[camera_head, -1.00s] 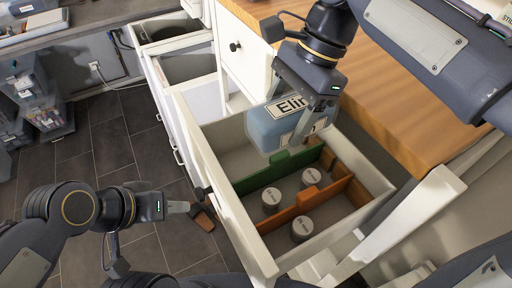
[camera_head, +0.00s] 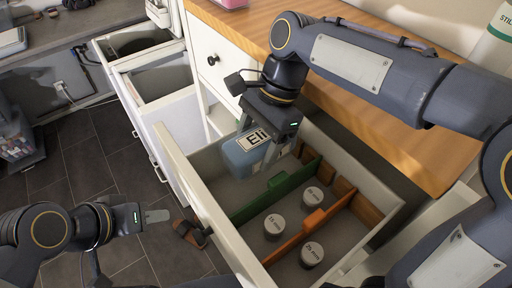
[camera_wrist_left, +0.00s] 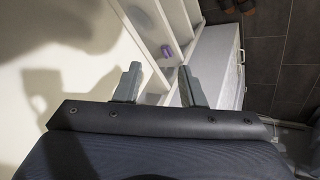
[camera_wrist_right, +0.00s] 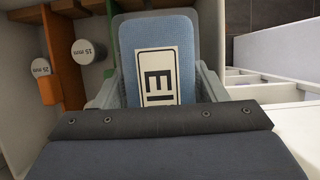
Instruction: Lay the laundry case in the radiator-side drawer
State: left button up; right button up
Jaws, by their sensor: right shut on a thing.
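The laundry case (camera_head: 243,163) is a blue box with a white label that partly shows "Eli". My right gripper (camera_head: 272,130) is shut on it, with a finger on each side in the right wrist view (camera_wrist_right: 158,55). The case hangs over the open white drawer (camera_head: 197,194), above the bare compartment on the left of the green divider (camera_head: 275,193). I cannot tell whether it touches the drawer floor. My left gripper (camera_head: 157,216) is empty, left of the drawer; its fingers stand apart in the left wrist view (camera_wrist_left: 160,84).
An orange divider (camera_head: 313,222) and several round-lidded tubs (camera_head: 312,254) fill the drawer's right part. The wooden worktop (camera_head: 330,95) lies behind it. Open bins (camera_head: 160,80) stand at the upper left. A brown object (camera_head: 189,234) lies on the tiled floor.

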jog(key=shift+f, duration=0.65)
jog(key=shift+f, duration=0.6)
jog(key=o, duration=0.9)
jog(key=shift+o, duration=0.2)
jog(key=shift+r, duration=0.1)
jog(key=shift+r, duration=0.3)
jog(key=v, duration=1.2)
jog(key=shift+r+p, duration=0.25)
jog(key=shift+p, duration=0.15)
